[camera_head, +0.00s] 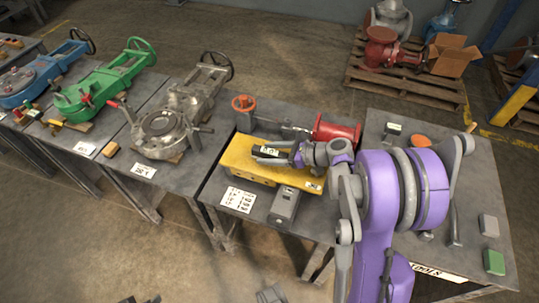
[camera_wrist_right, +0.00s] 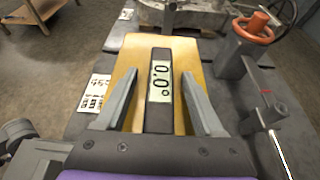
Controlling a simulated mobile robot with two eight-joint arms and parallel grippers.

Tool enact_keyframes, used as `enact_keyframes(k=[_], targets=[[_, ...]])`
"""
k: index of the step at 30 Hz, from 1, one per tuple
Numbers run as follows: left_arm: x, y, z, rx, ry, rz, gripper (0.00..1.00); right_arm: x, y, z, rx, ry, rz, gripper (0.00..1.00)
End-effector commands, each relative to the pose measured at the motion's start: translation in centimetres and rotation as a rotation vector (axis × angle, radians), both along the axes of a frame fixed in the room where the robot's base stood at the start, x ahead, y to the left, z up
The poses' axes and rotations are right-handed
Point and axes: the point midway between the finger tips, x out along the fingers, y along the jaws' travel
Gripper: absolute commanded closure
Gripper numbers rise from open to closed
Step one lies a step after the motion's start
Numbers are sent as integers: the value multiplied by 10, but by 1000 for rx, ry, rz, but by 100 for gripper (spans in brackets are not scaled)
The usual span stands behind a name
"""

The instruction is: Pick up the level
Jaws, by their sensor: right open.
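The level is a dark narrow bar (camera_wrist_right: 161,90) with a lit display reading 0.0°. It lies on a yellow block (camera_wrist_right: 118,75) on the workbench. In the head view the level (camera_head: 268,151) shows on the yellow block (camera_head: 236,164), partly covered by my right gripper (camera_head: 277,151). In the wrist view my right gripper (camera_wrist_right: 159,76) is open, with one finger on each side of the level. Small gaps show between the fingers and the level, and its near end is hidden by the gripper body. My left gripper is not seen.
An orange handwheel (camera_head: 243,103) and a red flanged valve part (camera_head: 337,131) stand just behind the block. A grey box (camera_head: 285,204) and a printed card (camera_head: 238,199) lie in front. A second bench (camera_head: 470,190) on the right holds small tools.

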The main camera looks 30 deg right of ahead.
Motion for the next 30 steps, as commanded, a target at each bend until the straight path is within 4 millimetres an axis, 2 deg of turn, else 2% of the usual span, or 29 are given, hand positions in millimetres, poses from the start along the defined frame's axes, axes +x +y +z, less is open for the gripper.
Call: enact_keyframes(k=[5, 17, 30], targets=[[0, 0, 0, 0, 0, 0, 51, 0, 0, 0, 0, 0, -1, 30], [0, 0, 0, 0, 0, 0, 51, 0, 0, 0, -1, -1, -1, 100], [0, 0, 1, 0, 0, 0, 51, 0, 0, 2, 0, -1, -1, 100]])
